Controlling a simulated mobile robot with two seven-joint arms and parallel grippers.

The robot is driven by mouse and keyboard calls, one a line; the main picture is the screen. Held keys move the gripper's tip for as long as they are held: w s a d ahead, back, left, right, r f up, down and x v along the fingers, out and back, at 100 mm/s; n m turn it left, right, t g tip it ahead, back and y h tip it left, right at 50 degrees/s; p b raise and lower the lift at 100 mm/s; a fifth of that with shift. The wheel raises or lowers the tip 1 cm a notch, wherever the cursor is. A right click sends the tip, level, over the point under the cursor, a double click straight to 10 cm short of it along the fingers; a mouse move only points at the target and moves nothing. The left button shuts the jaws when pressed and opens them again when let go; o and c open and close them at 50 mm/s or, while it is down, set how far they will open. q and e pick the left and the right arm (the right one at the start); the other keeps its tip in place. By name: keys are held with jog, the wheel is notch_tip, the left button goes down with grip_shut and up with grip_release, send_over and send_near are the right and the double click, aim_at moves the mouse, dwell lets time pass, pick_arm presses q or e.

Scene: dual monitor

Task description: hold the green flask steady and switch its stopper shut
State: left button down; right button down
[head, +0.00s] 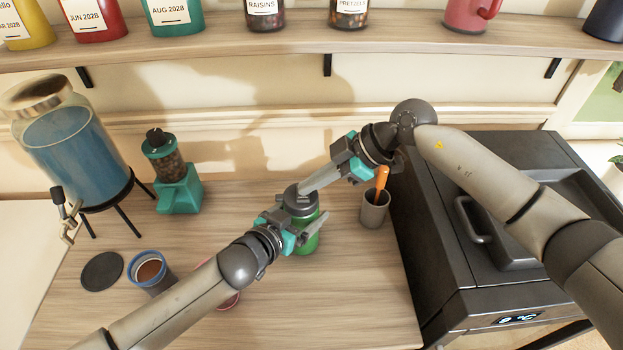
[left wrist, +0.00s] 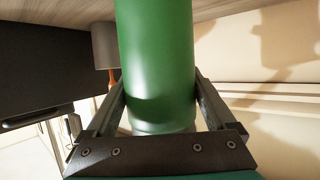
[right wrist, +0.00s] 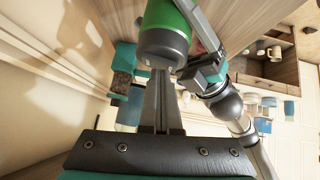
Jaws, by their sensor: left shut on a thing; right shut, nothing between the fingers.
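The green flask (head: 307,240) stands upright on the wooden table, with a dark grey lid (head: 297,207) on top. My left gripper (head: 303,222) is shut around its body from the front; the left wrist view shows the green side (left wrist: 157,60) between both fingers. My right gripper (head: 304,188) is shut and empty, coming from the upper right with its fingertips at the lid. In the right wrist view the closed fingertips (right wrist: 160,72) are right by the grey lid (right wrist: 162,48); I cannot tell if they touch. The stopper's position is not clear, partly hidden by the fingers.
A grey cup (head: 374,212) with an orange-handled tool stands right of the flask, near a black appliance (head: 470,170). A teal grinder (head: 180,193), a blue drink dispenser (head: 75,150), an open jar (head: 152,285) and a black disc (head: 102,271) are at left. A shelf (head: 390,38) runs above.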

jog(key=r, duration=0.4)
jog(key=shift+w+d+r, duration=0.3)
jog(key=shift+w+r, duration=0.05)
jog(key=v, duration=0.9)
jog(key=shift+w, duration=0.65)
pick_arm(q)
grip_release()
